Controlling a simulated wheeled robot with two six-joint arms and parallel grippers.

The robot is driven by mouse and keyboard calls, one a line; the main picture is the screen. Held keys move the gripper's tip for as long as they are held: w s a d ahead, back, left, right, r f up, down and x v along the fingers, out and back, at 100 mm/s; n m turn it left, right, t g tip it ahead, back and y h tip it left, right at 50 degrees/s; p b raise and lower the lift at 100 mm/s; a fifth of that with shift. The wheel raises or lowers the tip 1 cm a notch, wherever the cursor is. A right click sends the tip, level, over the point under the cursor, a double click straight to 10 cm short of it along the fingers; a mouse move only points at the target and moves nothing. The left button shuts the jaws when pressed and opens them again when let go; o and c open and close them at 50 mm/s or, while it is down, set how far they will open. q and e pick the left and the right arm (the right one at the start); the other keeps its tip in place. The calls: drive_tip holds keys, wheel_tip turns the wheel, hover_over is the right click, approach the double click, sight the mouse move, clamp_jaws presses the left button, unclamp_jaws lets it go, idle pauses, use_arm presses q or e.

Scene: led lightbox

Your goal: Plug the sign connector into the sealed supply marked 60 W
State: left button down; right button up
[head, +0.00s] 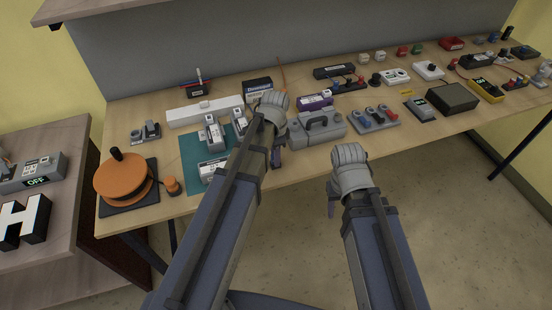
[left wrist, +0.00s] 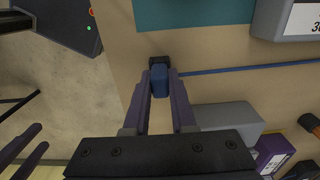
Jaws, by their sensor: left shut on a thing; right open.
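My left gripper (left wrist: 160,92) is shut on a blue connector (left wrist: 160,78) with a dark end, over the bench near its front edge. A blue cable (left wrist: 245,69) runs right from there in the left wrist view. In the head view my left gripper (head: 276,158) is right of the teal mat, its held piece mostly hidden by the arm. Grey supplies with white labels stand on the mat (head: 190,150): two upper ones (head: 213,135) (head: 240,122) and a lower one (head: 210,172) partly behind my arm. Their ratings are unreadable here. My right gripper (head: 333,205) is open and empty, in front of the bench.
A grey case with a handle (head: 318,128) stands right of my left gripper. An orange reel (head: 124,180) is at the bench's left. A black-and-white letter H (head: 24,222) and an OFF display (head: 37,181) are on the left table. Many devices crowd the right side.

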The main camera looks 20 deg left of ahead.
use_arm(q)
drive_tip(key=shift+r, duration=0.15)
drive_tip(key=shift+r+p, duration=1.15)
drive_tip(key=shift+p, duration=0.15)
wheel_tip(320, 180, up, 3)
drive_tip(key=p, duration=0.3)
